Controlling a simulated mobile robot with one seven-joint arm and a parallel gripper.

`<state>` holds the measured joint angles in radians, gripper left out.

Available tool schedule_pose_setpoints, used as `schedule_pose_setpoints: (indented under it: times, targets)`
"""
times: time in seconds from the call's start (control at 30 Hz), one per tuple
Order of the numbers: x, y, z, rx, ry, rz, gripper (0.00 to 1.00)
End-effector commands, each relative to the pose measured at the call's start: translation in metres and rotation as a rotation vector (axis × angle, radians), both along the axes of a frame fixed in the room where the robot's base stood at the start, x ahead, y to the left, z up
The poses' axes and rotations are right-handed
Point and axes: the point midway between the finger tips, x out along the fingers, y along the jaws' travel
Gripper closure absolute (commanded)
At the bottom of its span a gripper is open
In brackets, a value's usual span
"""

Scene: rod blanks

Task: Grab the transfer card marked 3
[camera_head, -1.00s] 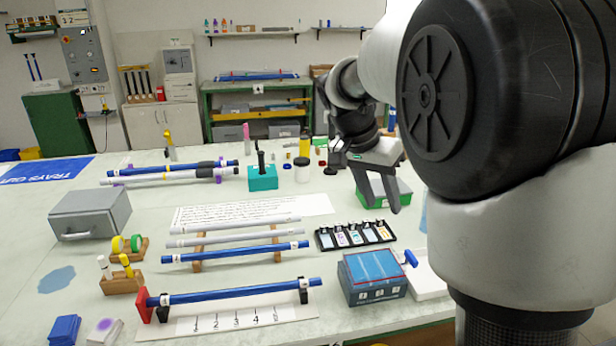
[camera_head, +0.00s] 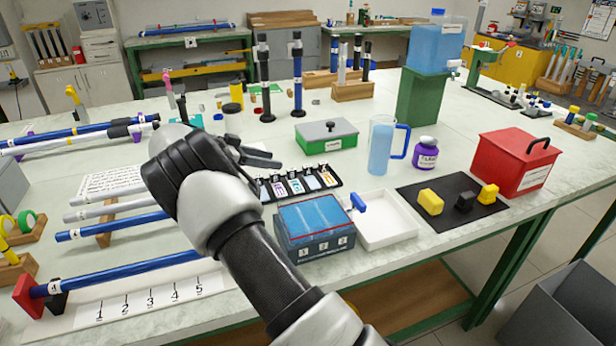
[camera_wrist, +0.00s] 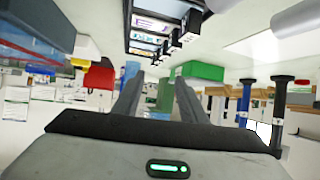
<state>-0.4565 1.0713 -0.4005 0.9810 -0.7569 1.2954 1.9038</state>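A black rack (camera_head: 338,184) holds several cards in a row, each with a black clip at its far end. The middle card (camera_head: 295,186) has a coloured patch; the marks on the cards are too small for me to read. The rack also shows at the top of the wrist view (camera_wrist: 128,42), with its cards and black clips. My gripper (camera_head: 278,160) is open and empty, with its fingers just beyond the rack's left end in the head view. In the wrist view its two fingers (camera_wrist: 158,98) are spread apart and touch nothing.
A blue-topped box (camera_head: 313,230) labelled 1, 2, 3 and a white tray (camera_head: 398,232) stand in front of the rack. A green box (camera_head: 326,137) lies behind it. A jug (camera_head: 381,150) and purple bottle (camera_head: 425,153) stand to the right. Rods (camera_head: 115,228) lie left.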

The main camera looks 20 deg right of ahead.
Motion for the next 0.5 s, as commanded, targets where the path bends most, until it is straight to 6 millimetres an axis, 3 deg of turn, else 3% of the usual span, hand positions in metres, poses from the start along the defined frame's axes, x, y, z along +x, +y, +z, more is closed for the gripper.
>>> schedule_pose_setpoints:
  times: [0.2,0.5]
  targets:
    - [0.007,-0.041,-0.024,0.002,0.001,-0.002,0.62]
    - [0.011,-0.061,-0.034,0.002,0.001,0.000,0.62]
